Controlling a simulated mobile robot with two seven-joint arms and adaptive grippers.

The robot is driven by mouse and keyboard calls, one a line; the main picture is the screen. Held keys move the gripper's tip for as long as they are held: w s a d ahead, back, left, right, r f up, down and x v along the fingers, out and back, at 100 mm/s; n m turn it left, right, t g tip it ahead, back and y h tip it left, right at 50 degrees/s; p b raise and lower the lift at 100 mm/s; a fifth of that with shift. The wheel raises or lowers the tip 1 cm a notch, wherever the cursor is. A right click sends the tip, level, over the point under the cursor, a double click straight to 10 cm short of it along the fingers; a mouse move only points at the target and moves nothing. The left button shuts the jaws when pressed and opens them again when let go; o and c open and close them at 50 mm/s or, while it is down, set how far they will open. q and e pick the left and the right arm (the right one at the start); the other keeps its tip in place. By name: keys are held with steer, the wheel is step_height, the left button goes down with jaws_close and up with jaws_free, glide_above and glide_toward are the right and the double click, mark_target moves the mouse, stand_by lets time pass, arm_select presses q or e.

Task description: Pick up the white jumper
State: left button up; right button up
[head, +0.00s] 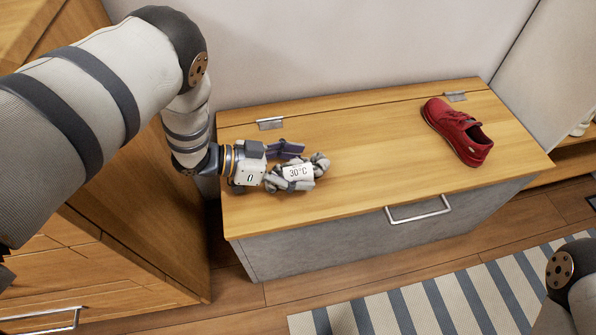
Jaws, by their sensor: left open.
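My left gripper (302,162) is low over the left part of the wooden bench top, its fingers pointing right. It is open. No full jumper shape is visible in the head view. My right gripper is out of view; only part of my right arm shows at the lower right.
The wooden bench top (370,150) has a metal handle (418,211) at its front and hinges at the back. A red shoe (457,131) stands on its right part. A wooden cabinet (160,215) is at the left. A striped rug (440,300) lies in front. The bench's middle is clear.

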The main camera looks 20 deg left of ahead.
mark_target(298, 164)
arm_select(q)
steer(key=c, duration=1.4)
steer(key=shift+o, duration=0.2)
step_height(298, 164, up, 10)
steer(key=p, duration=0.3)
